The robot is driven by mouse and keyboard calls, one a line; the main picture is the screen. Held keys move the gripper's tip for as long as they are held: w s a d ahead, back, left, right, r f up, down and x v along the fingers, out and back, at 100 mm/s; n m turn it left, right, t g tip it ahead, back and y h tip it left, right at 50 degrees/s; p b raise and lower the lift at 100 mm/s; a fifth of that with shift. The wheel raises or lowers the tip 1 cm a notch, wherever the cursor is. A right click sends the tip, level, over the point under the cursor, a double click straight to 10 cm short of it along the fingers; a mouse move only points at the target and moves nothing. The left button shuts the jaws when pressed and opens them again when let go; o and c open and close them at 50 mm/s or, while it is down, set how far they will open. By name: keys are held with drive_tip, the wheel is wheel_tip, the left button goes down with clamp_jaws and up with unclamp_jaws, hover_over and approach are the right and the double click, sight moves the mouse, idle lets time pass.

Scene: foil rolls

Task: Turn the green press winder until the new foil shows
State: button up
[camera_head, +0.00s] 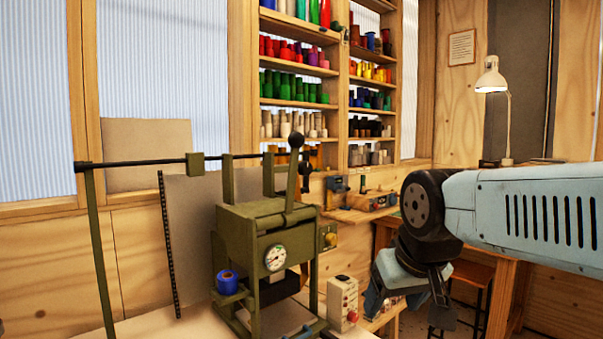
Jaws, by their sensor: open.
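The green press (238,232) stands on a pale bench left of centre in the head view, with a round gauge (275,258) on its front. A lever (293,180) with a black ball knob rises from its top. A blue foil roll (227,282) sits on a small bracket at its left side. I cannot make out which part is the winder, or its handle. My gripper (440,308) hangs open at the right, pointing down, well apart from the press. Its fingers are partly hidden by the wrist, and nothing shows held in them.
A control box (343,302) with buttons stands right of the press. A dark rail (130,164) runs behind the press on a green post. Shelves of coloured rolls (290,88) fill the back wall. A lamp (491,78) stands at back right. Between press and gripper is open air.

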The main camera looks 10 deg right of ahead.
drive_tip(key=shift+o, duration=0.8)
drive_tip(key=shift+w+r, duration=0.1)
drive_tip(key=shift+w, duration=0.05)
drive_tip(key=w+d+r+n+t+h, duration=0.1)
drive_tip(key=w+d+r+n+t, duration=0.35)
drive_tip(key=w, duration=0.65)
drive_tip(key=w+d+r+n+t, duration=0.1)
drive_tip(key=w+r+n, duration=0.55)
drive_tip(key=w, duration=0.35)
drive_tip(key=w+d+r+n+t+h, duration=0.1)
drive_tip(key=w+d+r+n+t, duration=0.25)
drive_tip(key=w+n, duration=0.55)
drive_tip(key=n+t+y, duration=0.1)
drive_tip(key=n+y, duration=1)
drive_tip(key=n, duration=1.1)
approach(308, 168)
drive_tip(key=x, duration=1.1)
drive_tip(key=shift+w, duration=0.1)
